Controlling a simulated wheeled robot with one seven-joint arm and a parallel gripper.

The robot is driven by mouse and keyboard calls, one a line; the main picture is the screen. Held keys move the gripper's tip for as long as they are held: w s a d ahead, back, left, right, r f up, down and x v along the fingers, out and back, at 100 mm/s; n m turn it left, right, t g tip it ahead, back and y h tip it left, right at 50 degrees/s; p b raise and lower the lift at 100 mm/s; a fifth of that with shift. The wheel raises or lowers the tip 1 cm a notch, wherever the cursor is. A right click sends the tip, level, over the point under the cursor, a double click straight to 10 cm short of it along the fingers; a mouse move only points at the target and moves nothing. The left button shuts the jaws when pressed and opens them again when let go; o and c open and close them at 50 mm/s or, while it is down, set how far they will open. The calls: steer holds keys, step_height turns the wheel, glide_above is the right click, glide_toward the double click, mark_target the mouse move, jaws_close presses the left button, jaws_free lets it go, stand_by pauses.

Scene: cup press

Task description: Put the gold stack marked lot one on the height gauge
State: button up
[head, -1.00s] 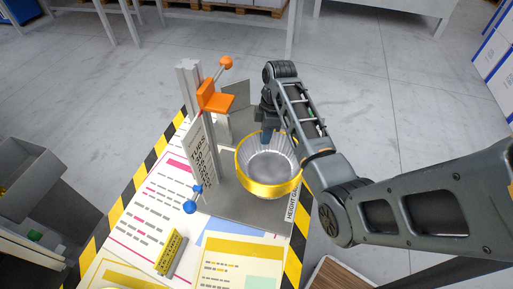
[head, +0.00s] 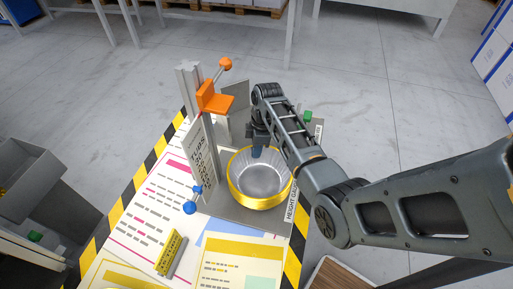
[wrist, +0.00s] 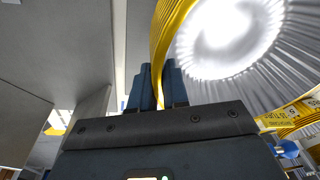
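The gold stack (head: 262,200) is a nest of cups with a gold outer side and a silvery, ribbed inside. In the head view it is over the grey base plate of the height gauge (head: 226,203), right of the gauge's post (head: 208,150). I cannot tell whether it rests on the plate. My gripper (head: 259,150) is at the stack's far rim; in the wrist view its blue fingers (wrist: 157,88) are on either side of the gold wall, shut on it. A yellow label (wrist: 292,112) shows on the stack; its lot mark is not readable.
The gauge carries an orange slider (head: 216,100) with an orange ball knob and a blue ball handle (head: 190,206). A yellow sign (head: 170,252) stands on the printed sheet at front. Black-yellow stripes edge the table. A grey bin (head: 40,190) is at left.

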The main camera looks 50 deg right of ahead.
steer(key=o, duration=0.4)
steer(key=shift+o, duration=0.2)
steer(key=shift+r, duration=0.1)
step_height(320, 180, up, 12)
steer(key=d, duration=0.1)
steer(key=shift+s+d, duration=0.35)
steer(key=shift+s, duration=0.1)
